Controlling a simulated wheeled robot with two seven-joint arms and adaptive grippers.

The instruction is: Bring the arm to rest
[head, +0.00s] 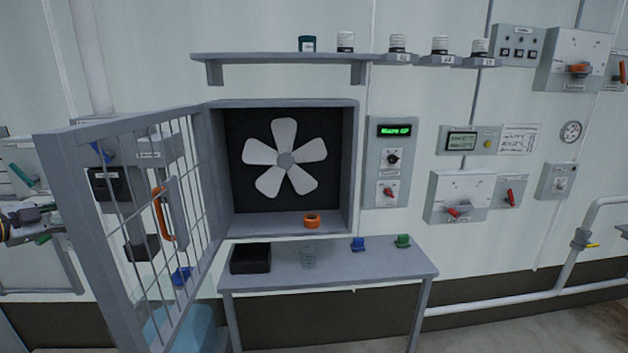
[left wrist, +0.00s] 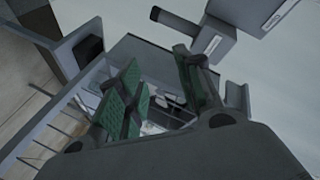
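My left gripper (left wrist: 158,80) shows in the left wrist view with its two green-padded fingers apart. I see nothing held between them. My right arm and gripper are in neither view.
A shelf (head: 280,58) hangs above.

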